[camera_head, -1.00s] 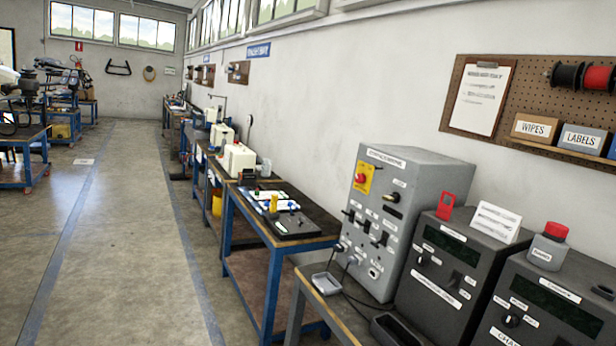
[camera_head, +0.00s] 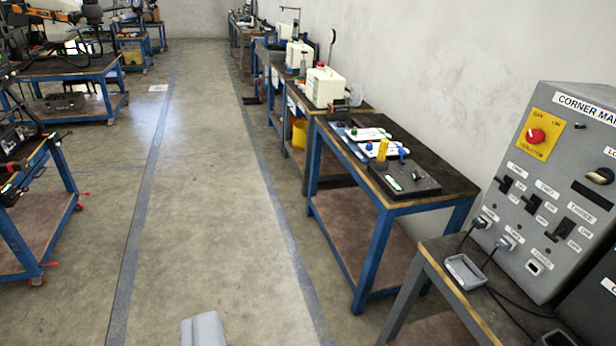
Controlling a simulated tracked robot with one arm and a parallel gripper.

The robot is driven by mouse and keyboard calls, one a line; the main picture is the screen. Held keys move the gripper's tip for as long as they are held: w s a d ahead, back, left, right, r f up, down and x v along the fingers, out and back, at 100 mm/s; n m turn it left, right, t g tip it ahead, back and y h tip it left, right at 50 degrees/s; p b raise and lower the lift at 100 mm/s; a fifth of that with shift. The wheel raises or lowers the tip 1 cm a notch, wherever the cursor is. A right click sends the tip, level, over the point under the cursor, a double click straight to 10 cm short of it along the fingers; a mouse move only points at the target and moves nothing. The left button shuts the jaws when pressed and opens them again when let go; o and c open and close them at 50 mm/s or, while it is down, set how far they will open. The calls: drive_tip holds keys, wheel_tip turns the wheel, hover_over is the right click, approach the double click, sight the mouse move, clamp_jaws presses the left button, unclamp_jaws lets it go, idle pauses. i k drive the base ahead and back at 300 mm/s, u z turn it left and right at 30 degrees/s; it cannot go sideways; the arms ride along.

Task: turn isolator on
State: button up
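The isolator (camera_head: 536,135) is a red rotary knob on a yellow plate, at the upper left of a grey sloped control box (camera_head: 560,205) at the right. Small labels sit on the plate, but they are too small to read surely, and I cannot tell the knob's setting. The box is cut off by the right edge. A pale grey rounded piece (camera_head: 204,330) shows at the bottom edge, probably part of my gripper. It is far to the left of the isolator and apart from it. Its fingers cannot be made out, and nothing held is seen.
The box stands on a bench (camera_head: 455,300) with a small grey tray (camera_head: 465,271) and cables in front. A blue-framed bench (camera_head: 385,207) holds a black board with a yellow part. Blue carts (camera_head: 35,215) stand left. The floor aisle (camera_head: 205,200) is clear.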

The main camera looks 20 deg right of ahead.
sight(534, 136)
drive_tip(key=z, duration=0.45)
drive_tip(key=i, duration=1.2)
drive_tip(key=z, duration=1.15)
drive_tip(key=i, duration=0.65)
drive_tip(key=z, duration=0.15)
drive_tip(key=k, duration=0.9)
drive_tip(key=z, duration=0.2)
drive_tip(key=i, duration=0.9)
drive_tip(key=u, duration=0.05)
